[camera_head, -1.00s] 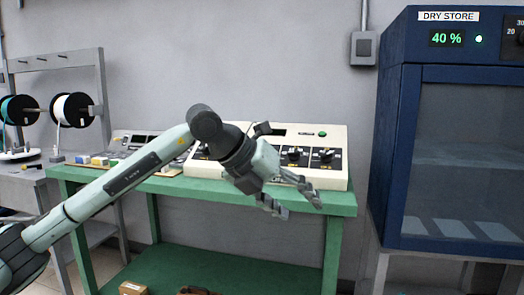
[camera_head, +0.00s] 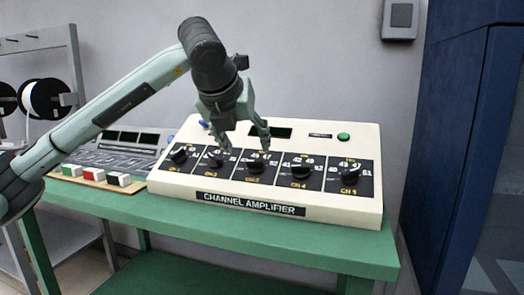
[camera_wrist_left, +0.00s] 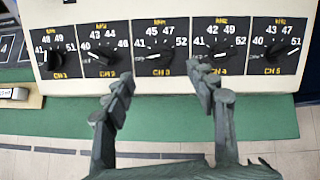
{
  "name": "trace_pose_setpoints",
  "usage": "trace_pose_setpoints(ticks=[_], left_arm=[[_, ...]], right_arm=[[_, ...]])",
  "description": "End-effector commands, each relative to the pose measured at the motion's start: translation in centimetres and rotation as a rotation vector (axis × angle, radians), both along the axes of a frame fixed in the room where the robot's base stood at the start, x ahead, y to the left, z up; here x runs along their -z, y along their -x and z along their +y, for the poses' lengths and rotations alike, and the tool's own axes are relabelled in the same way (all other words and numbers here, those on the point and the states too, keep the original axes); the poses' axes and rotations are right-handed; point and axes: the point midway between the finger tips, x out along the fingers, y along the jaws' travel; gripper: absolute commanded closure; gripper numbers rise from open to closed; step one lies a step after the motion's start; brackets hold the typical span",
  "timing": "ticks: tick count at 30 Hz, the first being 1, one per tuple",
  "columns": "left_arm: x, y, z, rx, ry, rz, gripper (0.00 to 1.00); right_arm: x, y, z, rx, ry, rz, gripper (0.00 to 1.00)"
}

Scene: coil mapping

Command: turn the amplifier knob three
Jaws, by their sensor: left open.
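The cream channel amplifier (camera_head: 290,222) stands on the green table with a row of black knobs on dark panels. Knob three (camera_head: 256,163), marked CH 3, is the middle one; it also shows in the left wrist view (camera_wrist_left: 160,69). My left gripper (camera_head: 247,146) is open and empty, pointing down in front of the middle panel. In the left wrist view its two fingers (camera_wrist_left: 161,82) lie to either side of the CH 3 knob, apart from it as far as I can see. My right gripper is not in view.
Knobs two (camera_head: 217,157) and four (camera_head: 300,171) flank the middle one closely. A dark blue cabinet (camera_head: 455,150) stands at the right. The table front (camera_head: 330,240) is clear.

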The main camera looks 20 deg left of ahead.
Motion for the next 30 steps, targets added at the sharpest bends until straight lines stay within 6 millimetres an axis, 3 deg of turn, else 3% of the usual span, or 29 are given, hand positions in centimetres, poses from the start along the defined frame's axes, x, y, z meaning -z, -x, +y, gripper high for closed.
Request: trace_pose_setpoints(ticks=[5, 13, 19, 29, 30], left_arm=[[0.7, -0.7, 0.0, 0.0, 0.0, 0.003, 0.43], [3.7, -3.7, 0.1, 0.0, -0.001, 0.004, 0.43], [5.2, -5.2, 0.1, 0.0, 0.0, 0.002, 0.43], [5.6, -5.5, 0.1, 0.002, 0.001, 0.001, 0.43], [5.6, -5.5, 0.1, 0.002, 0.001, 0.001, 0.48]], right_arm=[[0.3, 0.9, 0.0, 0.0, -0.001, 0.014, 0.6], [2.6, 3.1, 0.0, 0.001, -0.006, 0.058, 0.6], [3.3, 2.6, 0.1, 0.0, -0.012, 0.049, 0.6], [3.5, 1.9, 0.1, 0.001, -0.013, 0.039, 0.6], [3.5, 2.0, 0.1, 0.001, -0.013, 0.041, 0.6]])
